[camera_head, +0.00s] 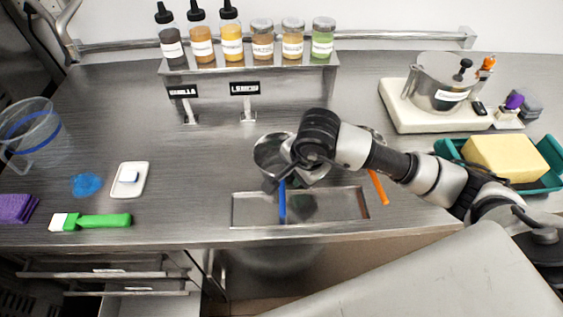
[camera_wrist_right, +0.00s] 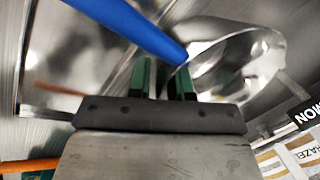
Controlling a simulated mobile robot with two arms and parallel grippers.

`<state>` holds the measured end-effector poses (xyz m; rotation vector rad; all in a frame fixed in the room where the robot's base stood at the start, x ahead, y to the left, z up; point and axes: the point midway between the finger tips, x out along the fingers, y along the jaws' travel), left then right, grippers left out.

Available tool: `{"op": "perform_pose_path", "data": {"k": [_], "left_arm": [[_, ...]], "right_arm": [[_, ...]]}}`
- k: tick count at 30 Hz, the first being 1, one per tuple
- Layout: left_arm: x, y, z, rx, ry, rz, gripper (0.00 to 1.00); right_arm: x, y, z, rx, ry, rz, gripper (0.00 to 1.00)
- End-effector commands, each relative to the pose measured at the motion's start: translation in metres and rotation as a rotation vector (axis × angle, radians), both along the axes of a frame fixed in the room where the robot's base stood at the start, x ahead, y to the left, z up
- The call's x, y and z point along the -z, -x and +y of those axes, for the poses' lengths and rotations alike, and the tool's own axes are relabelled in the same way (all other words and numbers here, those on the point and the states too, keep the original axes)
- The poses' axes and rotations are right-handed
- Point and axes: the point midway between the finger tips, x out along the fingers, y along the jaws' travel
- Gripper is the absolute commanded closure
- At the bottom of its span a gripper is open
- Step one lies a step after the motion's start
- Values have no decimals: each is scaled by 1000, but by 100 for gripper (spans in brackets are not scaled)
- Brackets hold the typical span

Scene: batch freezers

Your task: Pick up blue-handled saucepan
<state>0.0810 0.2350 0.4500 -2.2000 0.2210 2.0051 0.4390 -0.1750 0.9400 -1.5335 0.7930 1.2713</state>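The blue-handled saucepan is a shiny metal pan (camera_head: 266,152) in the middle of the counter, partly hidden by my right arm. Its blue handle (camera_head: 283,203) points toward the front edge, over a shallow recess. In the right wrist view the blue handle (camera_wrist_right: 135,25) crosses above the fingertips, with the round metal pan (camera_wrist_right: 235,65) beside it. My right gripper (camera_head: 275,184) is at the near side of the pan, close to the handle. In the wrist view its green-padded fingers (camera_wrist_right: 164,80) stand apart with nothing seen between them. My left gripper is out of view.
An orange handle (camera_head: 378,187) lies just right of my right gripper. The metal recess (camera_head: 240,210) is at the counter's front. A bottle rack (camera_head: 245,75) stands behind. A white scale (camera_head: 400,110) with a pot is at right. A green brush (camera_head: 105,220) lies at left.

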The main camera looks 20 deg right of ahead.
Motion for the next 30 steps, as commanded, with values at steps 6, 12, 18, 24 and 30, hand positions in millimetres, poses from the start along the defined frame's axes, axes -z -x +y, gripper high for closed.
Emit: {"op": "perform_pose_path", "data": {"k": [6, 12, 18, 24, 30], "left_arm": [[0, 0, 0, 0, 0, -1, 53], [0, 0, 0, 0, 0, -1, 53], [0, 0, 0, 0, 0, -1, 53], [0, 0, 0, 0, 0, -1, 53], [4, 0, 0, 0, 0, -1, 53]], "right_arm": [[3, -1, 0, 0, 1, -1, 80], [3, -1, 0, 0, 1, -1, 100], [2, -1, 0, 1, -1, -2, 100], [1, -1, 0, 1, 0, -3, 100], [-12, -2, 0, 0, -1, -7, 100]]}}
